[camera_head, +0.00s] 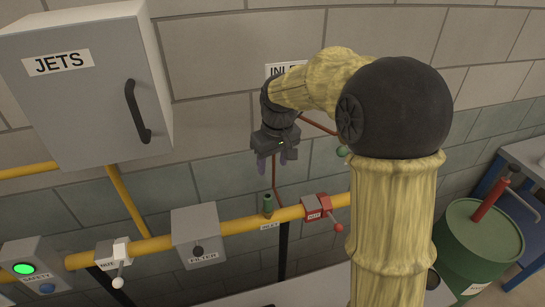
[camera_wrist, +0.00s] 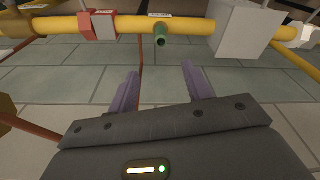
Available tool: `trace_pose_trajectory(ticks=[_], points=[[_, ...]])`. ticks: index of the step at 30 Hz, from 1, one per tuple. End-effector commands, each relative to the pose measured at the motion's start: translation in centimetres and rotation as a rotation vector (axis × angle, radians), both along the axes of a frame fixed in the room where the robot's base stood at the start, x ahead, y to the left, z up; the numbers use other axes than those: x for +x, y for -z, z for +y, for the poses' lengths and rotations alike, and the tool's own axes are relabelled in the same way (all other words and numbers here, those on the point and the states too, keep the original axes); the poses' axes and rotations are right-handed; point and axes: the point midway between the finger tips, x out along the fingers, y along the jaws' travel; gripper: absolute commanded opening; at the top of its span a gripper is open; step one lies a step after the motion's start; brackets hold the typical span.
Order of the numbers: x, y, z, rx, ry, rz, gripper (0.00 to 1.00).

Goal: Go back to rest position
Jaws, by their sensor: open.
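My gripper (camera_head: 274,163) hangs in front of the brick wall, above the yellow pipe (camera_head: 238,229), with its fingers pointing down in the head view. In the wrist view its two purple fingers (camera_wrist: 160,85) are apart with nothing between them. A small green nozzle (camera_head: 267,205) stands on the pipe below the gripper. It shows beyond the fingertips in the wrist view (camera_wrist: 160,36), apart from them. My arm covers part of the wall and pipe at the right of the head view.
A grey cabinet marked JETS (camera_head: 84,83) hangs at the upper left. The filter box (camera_head: 197,235) and the red valve (camera_head: 317,207) sit on the pipe. A green drum (camera_head: 478,247) stands at the right. A lit green button (camera_head: 24,268) is at the lower left.

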Motion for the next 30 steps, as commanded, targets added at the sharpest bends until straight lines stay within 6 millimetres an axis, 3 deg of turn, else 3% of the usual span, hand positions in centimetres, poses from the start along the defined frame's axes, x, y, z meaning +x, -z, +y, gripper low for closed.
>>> trace_pose_trajectory(ticks=[7,11,17,24,30], points=[[-0.4,0.3,-0.3,-0.001,0.010,0.001,0.50],[-1.9,1.2,-1.5,-0.004,0.056,-0.008,0.50],[-6.9,4.2,-4.9,-0.003,0.196,-0.031,0.50],[-14.3,7.8,-8.3,0.009,0.375,-0.064,0.50],[-17.9,9.3,-9.7,0.018,0.462,-0.079,0.50]])
